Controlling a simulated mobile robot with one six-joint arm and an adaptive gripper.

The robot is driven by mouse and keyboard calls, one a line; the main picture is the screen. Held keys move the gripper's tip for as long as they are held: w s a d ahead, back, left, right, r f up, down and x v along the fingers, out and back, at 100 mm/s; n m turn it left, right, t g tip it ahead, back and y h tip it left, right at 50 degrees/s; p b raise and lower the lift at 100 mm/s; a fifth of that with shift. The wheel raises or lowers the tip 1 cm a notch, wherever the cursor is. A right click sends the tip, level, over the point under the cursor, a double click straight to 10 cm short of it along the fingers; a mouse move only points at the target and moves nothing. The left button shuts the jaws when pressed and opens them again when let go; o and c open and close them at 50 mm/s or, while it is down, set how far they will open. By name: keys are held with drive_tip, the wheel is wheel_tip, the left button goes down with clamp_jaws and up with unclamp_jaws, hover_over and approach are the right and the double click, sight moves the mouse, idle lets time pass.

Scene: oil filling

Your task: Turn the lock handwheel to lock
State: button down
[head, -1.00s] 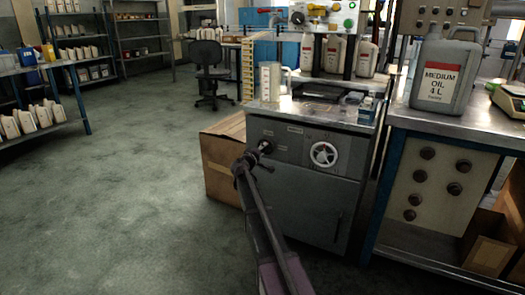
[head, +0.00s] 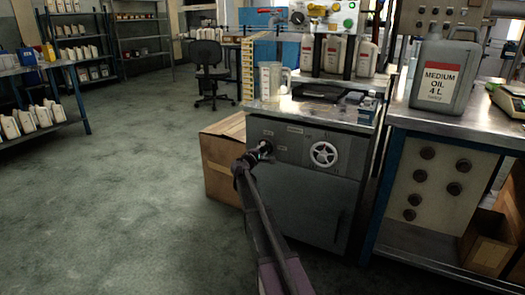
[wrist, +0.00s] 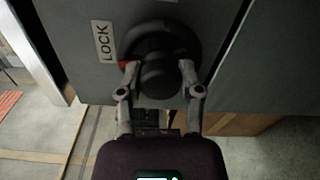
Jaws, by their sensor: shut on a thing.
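The lock handwheel (wrist: 160,40) is a dark round wheel with a protruding hub on the grey cabinet front. It is in the upper middle of the wrist view, beside a white LOCK label (wrist: 104,41). A small red mark (wrist: 124,65) shows at its left edge. My gripper (wrist: 160,70) is shut on the handwheel, one finger on each side of the hub. In the head view the gripper (head: 252,155) is at the left part of the cabinet front, and my arm hides most of the handwheel there.
A white-spoked handwheel (head: 324,154) is to the right on the same grey cabinet (head: 310,205). A cardboard box (head: 222,170) stands close on the left. A measuring jug (head: 270,78) stands on the cabinet top. The floor to the left is clear.

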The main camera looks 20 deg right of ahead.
drive_tip(key=shift+d, duration=0.15)
drive_tip(key=shift+c, duration=1.3)
unclamp_jaws()
drive_tip(key=shift+s+a, duration=0.1)
drive_tip(key=shift+a, duration=0.15)
drive_tip(key=v, duration=1.1)
drive_tip(key=shift+s+a, duration=0.25)
drive_tip(key=shift+a, duration=0.05)
drive_tip(key=shift+f, duration=0.1)
